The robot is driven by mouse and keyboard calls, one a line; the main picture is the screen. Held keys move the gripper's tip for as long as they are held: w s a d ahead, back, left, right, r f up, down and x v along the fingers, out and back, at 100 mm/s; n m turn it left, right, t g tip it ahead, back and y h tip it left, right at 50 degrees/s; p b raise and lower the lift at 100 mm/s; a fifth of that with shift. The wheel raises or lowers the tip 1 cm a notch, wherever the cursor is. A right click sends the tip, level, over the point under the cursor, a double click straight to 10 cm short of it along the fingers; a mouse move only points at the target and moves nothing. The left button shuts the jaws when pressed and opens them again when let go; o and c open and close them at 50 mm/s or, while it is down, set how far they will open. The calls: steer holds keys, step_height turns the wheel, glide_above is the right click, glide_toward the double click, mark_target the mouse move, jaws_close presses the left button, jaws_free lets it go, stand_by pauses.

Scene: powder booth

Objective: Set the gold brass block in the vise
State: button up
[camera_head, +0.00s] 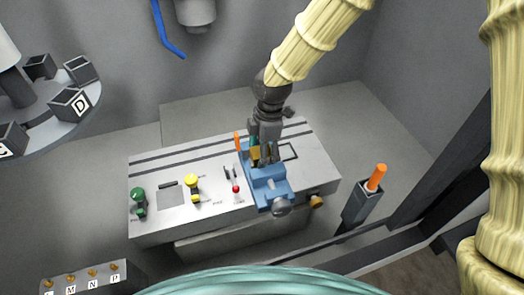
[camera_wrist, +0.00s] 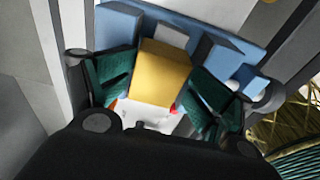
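The gold brass block (camera_wrist: 162,73) shows large in the wrist view, between the two green-padded fingers of my gripper (camera_wrist: 160,90). The fingers appear closed against its two sides. The blue vise (camera_wrist: 202,35) lies right behind and around the block in that view. In the head view my gripper (camera_head: 265,150) points down over the blue vise (camera_head: 268,184) on the bench, and a bit of the gold block (camera_head: 255,153) shows at the vise's jaws. Whether the block rests on the vise floor is hidden.
An orange-handled tool (camera_head: 376,178) stands in a holder at right. A round carousel (camera_head: 45,115) is at upper left. A blue hose (camera_head: 166,35) hangs behind.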

steer(key=shift+w+r, duration=0.15)
steer(key=shift+r, duration=0.2)
step_height(320, 180, up, 11)
steer(key=d, duration=0.1)
steer(key=shift+w+d, duration=0.15)
steer(key=shift+r, duration=0.1)
stand_by(0.5)
